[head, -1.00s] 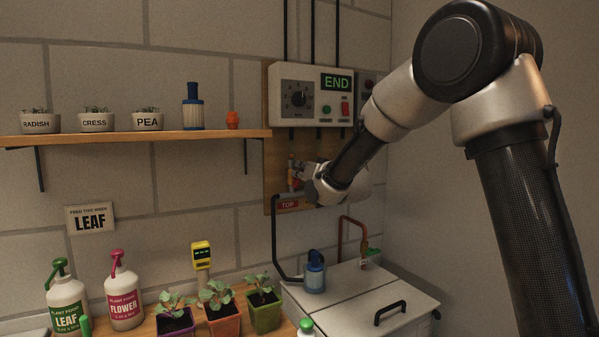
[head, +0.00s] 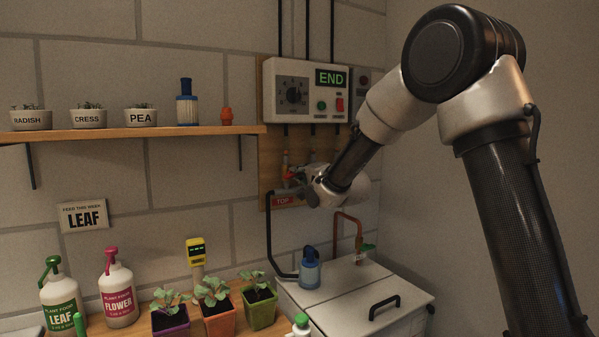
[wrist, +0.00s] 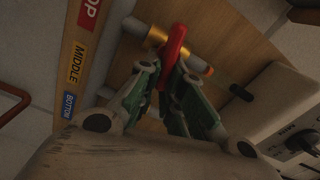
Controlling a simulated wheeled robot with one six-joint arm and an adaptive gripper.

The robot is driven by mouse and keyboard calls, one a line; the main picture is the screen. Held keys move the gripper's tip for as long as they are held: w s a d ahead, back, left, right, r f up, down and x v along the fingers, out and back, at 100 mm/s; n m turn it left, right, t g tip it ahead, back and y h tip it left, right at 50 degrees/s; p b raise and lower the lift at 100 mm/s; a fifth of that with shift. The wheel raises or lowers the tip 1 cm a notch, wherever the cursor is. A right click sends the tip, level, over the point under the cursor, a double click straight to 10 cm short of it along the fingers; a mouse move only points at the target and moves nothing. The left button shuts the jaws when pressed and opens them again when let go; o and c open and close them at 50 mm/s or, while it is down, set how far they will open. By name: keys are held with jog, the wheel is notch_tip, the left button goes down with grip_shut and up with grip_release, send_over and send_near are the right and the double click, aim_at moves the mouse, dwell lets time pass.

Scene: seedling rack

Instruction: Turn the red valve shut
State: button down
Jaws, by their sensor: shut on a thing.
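The red valve handle (wrist: 173,52) is a red lever on a pale pipe with a brass collar, mounted on a wooden board. In the wrist view it sits between the two fingers of my gripper (wrist: 172,88), which is shut on it. In the head view a small bit of the red handle (head: 291,176) shows at the left of my gripper (head: 303,180), in front of the board under the control box. The rest of the handle is hidden by the gripper there.
A label strip reads TOP, MIDDLE and BOTTOM (wrist: 78,62) beside the pipe. The control box (head: 290,112) above displays END. A black pipe (head: 270,240) runs down at the left. A white lidded tank (head: 345,295) with a blue pump stands below. A shelf (head: 120,134) holds pots.

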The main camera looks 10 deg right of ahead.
jog(key=shift+d+f+m, duration=0.1)
jog(key=shift+f+m, duration=0.2)
jog(key=shift+m, duration=1)
jog(key=shift+f, duration=0.1)
jog(key=c, duration=1.5)
grip_release()
jog(key=shift+c, duration=0.2)
jog(key=shift+s, duration=0.1)
jog(key=v, duration=1.1)
jog(key=shift+s+d, duration=0.2)
jog(key=shift+s, duration=0.15)
